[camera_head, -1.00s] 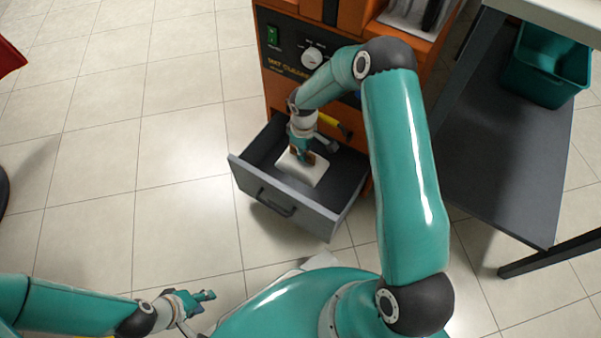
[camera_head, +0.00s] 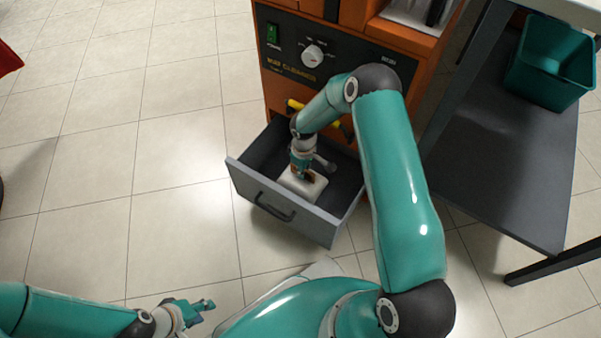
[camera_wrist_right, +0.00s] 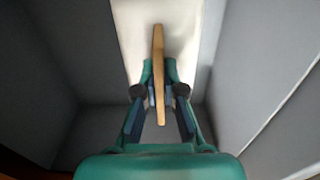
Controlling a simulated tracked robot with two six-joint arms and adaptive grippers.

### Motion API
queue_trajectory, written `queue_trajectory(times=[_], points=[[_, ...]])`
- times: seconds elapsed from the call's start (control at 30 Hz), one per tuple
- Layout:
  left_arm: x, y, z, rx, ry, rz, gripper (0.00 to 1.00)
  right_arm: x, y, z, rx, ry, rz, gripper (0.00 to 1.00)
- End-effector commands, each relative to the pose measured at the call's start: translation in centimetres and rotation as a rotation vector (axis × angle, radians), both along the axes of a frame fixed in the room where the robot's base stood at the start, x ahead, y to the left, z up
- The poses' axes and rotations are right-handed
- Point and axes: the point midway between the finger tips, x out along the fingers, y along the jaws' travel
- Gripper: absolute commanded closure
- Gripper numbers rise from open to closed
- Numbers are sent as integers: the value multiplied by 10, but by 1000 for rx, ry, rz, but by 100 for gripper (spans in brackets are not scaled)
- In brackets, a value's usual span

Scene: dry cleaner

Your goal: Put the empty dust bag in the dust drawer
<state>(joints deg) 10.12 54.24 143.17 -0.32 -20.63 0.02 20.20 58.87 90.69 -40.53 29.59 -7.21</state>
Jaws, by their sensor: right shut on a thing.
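The dust bag (camera_head: 316,186) is a white, flat-looking bag inside the open grey dust drawer (camera_head: 285,215), close to its front wall. The wrist view shows the white bag (camera_wrist_right: 135,35) and its tan collar (camera_wrist_right: 158,60), seen edge-on. My right gripper (camera_head: 300,176) reaches down into the drawer. Its fingertips (camera_wrist_right: 159,75) are shut on the tan collar from both sides. I cannot tell whether the bag rests on the drawer floor. My left gripper (camera_head: 204,311) is low at the left, away from the drawer, and its finger gap is unclear.
The orange machine (camera_head: 270,85) with a black control panel stands behind the drawer. A yellow handle (camera_head: 294,104) shows above the drawer. A dark shelf (camera_head: 505,170) with a teal bin (camera_head: 550,65) is at the right. The tiled floor at the left (camera_head: 120,150) is clear.

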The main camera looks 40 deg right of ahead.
Motion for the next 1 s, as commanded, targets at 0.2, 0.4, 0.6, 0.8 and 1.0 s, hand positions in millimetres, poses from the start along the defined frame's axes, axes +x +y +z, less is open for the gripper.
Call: queue_trajectory(times=[0.2, 0.4, 0.6, 0.8, 1.0], points=[[0, 0, -8, 0, 0, 0, 63, 0, 0, -8, 0, 0, 1, 100], [0, 0, -13, 0, 0, 0, 63, 0, 0, -12, 0, 0, 1, 100], [0, 0, -12, 0, 0, 0, 63, 0, 0, -11, 0, 0, 1, 76], [0, 0, -12, 0, 0, 0, 63, 0, 0, -11, 0, 0, 1, 67], [0, 0, -10, 0, 0, 0, 63, 0, 0, -9, 0, 0, 1, 67]])
